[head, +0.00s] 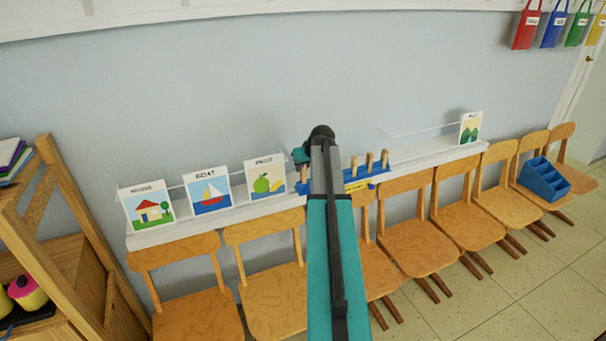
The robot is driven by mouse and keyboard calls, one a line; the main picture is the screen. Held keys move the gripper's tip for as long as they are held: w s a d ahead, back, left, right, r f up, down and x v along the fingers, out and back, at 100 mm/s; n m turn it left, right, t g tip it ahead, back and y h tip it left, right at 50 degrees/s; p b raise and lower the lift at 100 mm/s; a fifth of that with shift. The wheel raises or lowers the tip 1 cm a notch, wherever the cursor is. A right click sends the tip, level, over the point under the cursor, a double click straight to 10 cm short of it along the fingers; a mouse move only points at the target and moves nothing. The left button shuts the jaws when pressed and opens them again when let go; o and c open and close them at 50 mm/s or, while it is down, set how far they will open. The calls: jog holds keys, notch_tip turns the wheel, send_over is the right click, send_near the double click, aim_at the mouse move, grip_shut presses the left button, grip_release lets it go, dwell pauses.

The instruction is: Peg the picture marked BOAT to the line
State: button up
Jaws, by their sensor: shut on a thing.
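The BOAT picture (210,192), a white card with a sailing boat on blue water, stands on the white wall ledge (232,214) between the HOUSE picture (148,206) and a fruit picture (266,177). A thin pale line (430,129) runs above the ledge at right. A blue peg holder (378,178) holds several wooden pegs (369,162). My gripper (301,157) is above the holder's left end, mostly hidden behind my arm. It is shut on a wooden peg (303,174); its tips and the grip are not clear.
A mountain picture (470,128) is at the ledge's right end. Wooden chairs (415,240) stand in a row below the ledge, with a blue caddy (543,180) on one at right. A wooden shelf (75,240) stands at left. Floor is free at lower right.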

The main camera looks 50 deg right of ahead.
aim_at(304, 170)
jog(key=shift+r+p, duration=0.5)
jog(key=shift+r, duration=0.85)
jog(key=shift+s, duration=0.15)
jog(key=shift+s+a+r, duration=0.15)
jog(key=shift+s+a, duration=0.15)
jog(key=shift+s, duration=0.45)
jog(key=shift+s+a+r, duration=0.2)
jog(key=shift+s+a, duration=0.15)
jog(key=shift+s, duration=0.35)
jog(key=shift+s+a+r, duration=0.15)
jog(key=shift+s+a, duration=0.15)
jog(key=shift+s, duration=0.45)
jog(key=w+a+n, duration=0.1)
jog(key=w+a, duration=0.3)
jog(key=a, duration=0.3)
jog(key=w+a, duration=0.4)
jog(key=a, duration=0.3)
jog(key=w+a+r+n+y+b, duration=0.1)
jog(key=w+a, duration=0.1)
jog(key=a, duration=1.8)
jog(key=w+a+r+n+y+b, duration=0.1)
jog(key=w+a+r+n+b, duration=0.1)
jog(key=a, duration=1.8)
jog(key=shift+w+a+t+y, duration=0.2)
jog(key=shift+w+t+y, duration=0.15)
jog(key=shift+w, duration=0.2)
